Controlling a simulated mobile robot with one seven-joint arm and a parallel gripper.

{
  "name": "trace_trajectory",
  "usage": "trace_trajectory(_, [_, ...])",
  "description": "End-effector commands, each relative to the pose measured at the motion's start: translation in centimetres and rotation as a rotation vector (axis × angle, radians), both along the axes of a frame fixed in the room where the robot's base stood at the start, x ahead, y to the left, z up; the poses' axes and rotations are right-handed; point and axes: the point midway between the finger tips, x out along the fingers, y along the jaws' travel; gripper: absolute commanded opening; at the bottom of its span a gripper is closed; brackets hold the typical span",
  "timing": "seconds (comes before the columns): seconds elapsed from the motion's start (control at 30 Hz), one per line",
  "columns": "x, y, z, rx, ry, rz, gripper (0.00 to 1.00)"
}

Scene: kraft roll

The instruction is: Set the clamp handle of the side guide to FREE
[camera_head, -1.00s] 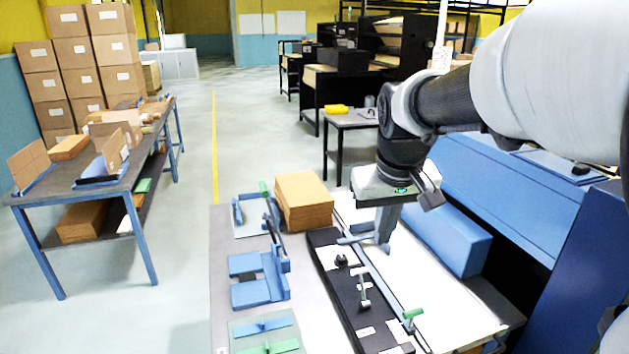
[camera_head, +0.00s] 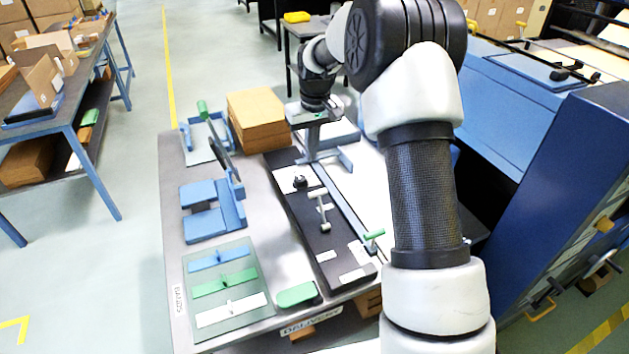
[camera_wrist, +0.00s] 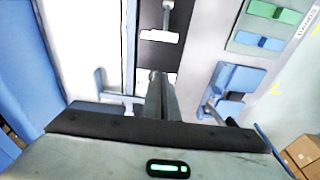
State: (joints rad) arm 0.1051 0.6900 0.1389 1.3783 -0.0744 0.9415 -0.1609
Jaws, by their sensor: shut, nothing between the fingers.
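A long blue rail (camera_head: 345,205), which looks like the side guide, runs between a black plate (camera_head: 308,225) and a white sheet. A grey T-shaped lever (camera_head: 320,210) stands on the black plate; in the wrist view its pale crossbar (camera_wrist: 160,35) lies ahead of my fingers. A green-topped handle (camera_head: 373,236) stands near the rail's front end. I cannot tell which is the clamp handle or read any FREE mark. My gripper (camera_wrist: 160,85) is shut and empty, pointing down over the plate's rear part, apart from the lever. In the head view its fingertips are hard to separate from blue parts behind.
A brown box stack (camera_head: 257,118) stands close left of my gripper. A black knob (camera_head: 300,182) sits on the plate. Blue fixtures (camera_head: 212,210) and a mat with coloured strips (camera_head: 222,285) occupy the table's left. A blue machine (camera_head: 545,150) stands right.

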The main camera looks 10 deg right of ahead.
Motion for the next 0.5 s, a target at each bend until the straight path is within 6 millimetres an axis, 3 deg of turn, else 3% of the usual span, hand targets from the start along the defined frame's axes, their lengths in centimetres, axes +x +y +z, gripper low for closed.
trace_trajectory(0.27, [0.1,0.0,-1.0,0.000,0.002,-0.001,0.00])
trace_trajectory(0.5, [0.6,0.1,-5.4,0.000,0.005,0.000,0.00])
